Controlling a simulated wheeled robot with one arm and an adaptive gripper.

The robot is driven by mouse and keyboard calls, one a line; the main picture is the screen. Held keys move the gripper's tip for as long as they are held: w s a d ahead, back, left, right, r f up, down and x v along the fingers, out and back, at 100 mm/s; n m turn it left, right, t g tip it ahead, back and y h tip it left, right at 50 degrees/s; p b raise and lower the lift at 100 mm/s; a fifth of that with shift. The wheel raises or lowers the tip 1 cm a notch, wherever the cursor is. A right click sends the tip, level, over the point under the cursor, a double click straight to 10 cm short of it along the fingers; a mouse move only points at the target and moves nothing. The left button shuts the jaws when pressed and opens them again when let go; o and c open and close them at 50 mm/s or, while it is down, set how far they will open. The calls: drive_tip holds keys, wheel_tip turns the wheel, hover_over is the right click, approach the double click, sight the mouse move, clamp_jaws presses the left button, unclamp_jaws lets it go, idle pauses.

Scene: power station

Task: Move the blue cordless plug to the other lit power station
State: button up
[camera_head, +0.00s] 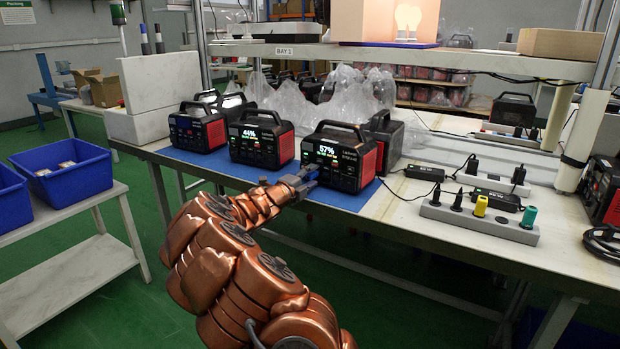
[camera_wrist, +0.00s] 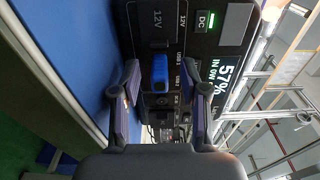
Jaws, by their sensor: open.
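The right power station (camera_head: 343,158) shows a lit 57% readout, and its front fills much of the wrist view (camera_wrist: 205,45). The blue cordless plug (camera_wrist: 160,72) sits in a port on this front, near the USB labels. My gripper (camera_wrist: 169,85) is open, with one finger on each side of the plug. Whether the fingers touch it I cannot tell. In the head view my gripper (camera_head: 303,180) is at the station's lower left front, and I cannot make out the plug there. The middle power station (camera_head: 262,142) shows a lit 44% readout.
Another power station (camera_head: 198,128) stands at the left with no large readout visible. All three stand on a blue mat (camera_head: 215,163). A grey power strip (camera_head: 480,217) with several plugs lies to the right. A shelf (camera_head: 440,62) runs above the bench; clear plastic bags (camera_head: 365,95) lie behind.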

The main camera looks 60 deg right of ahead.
drive_tip(key=a, duration=1.2)
drive_tip(key=shift+w, duration=0.15)
idle(0.8)
